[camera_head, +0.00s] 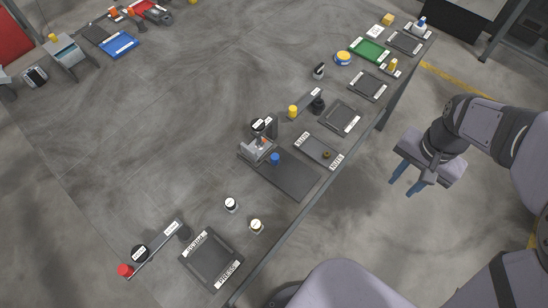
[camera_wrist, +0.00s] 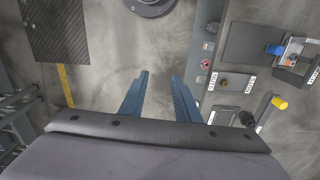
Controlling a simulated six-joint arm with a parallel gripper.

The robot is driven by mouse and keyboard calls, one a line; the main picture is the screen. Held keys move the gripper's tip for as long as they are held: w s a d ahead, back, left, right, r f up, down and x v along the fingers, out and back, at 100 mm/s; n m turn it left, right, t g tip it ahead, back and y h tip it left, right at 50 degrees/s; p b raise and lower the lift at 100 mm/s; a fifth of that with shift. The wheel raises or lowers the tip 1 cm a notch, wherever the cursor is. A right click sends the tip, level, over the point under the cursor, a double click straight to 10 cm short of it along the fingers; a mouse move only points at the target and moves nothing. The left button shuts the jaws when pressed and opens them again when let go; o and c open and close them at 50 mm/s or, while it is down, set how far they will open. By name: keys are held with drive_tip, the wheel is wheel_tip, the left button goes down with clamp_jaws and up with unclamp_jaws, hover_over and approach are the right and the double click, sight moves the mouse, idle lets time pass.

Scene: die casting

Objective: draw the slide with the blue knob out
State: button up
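The blue knob (camera_head: 275,158) stands at the front of a small grey metal slide unit (camera_head: 256,152) on a dark plate (camera_head: 292,178), mid-table. It also shows in the wrist view as a blue knob (camera_wrist: 274,48) at the upper right, beside the metal unit (camera_wrist: 293,48). How far the slide is in or out is too small to tell. My gripper (camera_head: 404,186) is beyond the table's right edge, well apart from the knob. Its two blue fingers also show in the wrist view (camera_wrist: 161,80), spread open with nothing between them.
A yellow knob (camera_head: 292,112) stands behind the unit and a red knob (camera_head: 125,270) at the lower left. A small tray (camera_head: 316,152) lies right of the dark plate. Two white-topped pieces (camera_head: 231,205) (camera_head: 256,226) stand left of it. Open floor lies between table and gripper.

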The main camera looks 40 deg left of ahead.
drive_tip(key=w+a+f+b, duration=0.1)
drive_tip(key=a+f, duration=0.1)
drive_tip(key=a, duration=0.6)
drive_tip(key=w+a+f+b, duration=0.1)
drive_tip(key=a+f+b, duration=0.15)
drive_tip(key=a, duration=0.55)
drive_tip(key=m+b, duration=0.1)
drive_tip(key=b, duration=0.1)
hover_over(275, 157)
wheel_tip(275, 157, down, 6)
drive_tip(key=shift+a+f, duration=0.1)
drive_tip(key=shift+f, duration=0.05)
drive_tip(key=shift+f+p, duration=1.05)
drive_tip(key=shift+f, duration=2.6)
clamp_jaws()
